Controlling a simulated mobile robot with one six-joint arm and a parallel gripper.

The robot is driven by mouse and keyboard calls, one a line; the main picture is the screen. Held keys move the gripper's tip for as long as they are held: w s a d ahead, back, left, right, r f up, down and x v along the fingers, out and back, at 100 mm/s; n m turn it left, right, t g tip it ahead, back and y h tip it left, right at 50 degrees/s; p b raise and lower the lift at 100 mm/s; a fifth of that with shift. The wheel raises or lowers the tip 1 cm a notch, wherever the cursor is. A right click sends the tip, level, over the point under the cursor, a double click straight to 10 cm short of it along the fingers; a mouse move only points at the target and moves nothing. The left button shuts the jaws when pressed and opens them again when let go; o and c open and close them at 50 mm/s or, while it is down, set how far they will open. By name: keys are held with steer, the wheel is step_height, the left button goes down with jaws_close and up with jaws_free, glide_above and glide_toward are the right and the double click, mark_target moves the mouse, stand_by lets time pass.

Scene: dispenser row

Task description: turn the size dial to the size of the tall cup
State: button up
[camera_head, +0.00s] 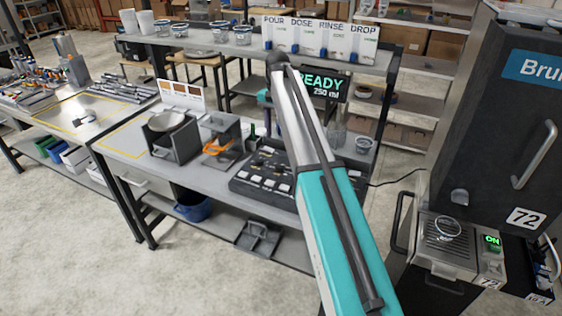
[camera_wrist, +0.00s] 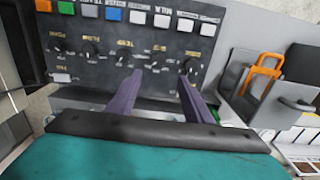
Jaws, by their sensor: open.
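The black control panel (camera_head: 262,182) lies on the bench, partly hidden behind my arm. In the wrist view the panel (camera_wrist: 110,25) shows a row of coloured and white buttons and a row of dark dials, including a middle dial (camera_wrist: 123,58) and one farther right (camera_wrist: 190,65). The labels are too small to read, so I cannot tell which is the size dial. My gripper (camera_wrist: 159,75) is open, its two purple-grey fingers apart over the dial row, with nothing seen held. White cups (camera_head: 138,22) stand on the upper shelf; I cannot tell which is the tall cup.
The display (camera_head: 322,84) reads READY, 250 ml. An orange-handled grey holder (camera_head: 218,135) and a dark stand with a round pan (camera_head: 172,135) are left of the panel. Lidded glass jars (camera_head: 220,33) line the shelf. A dark machine (camera_head: 490,130) stands right.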

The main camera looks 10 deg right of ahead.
steer(key=shift+d+f, duration=0.15)
steer(key=shift+d, duration=0.05)
steer(key=p, duration=0.5)
glide_toward(279, 165)
steer(key=shift+s+f, duration=0.15)
steer(key=shift+f, duration=3.9)
steer(key=c, duration=1.1)
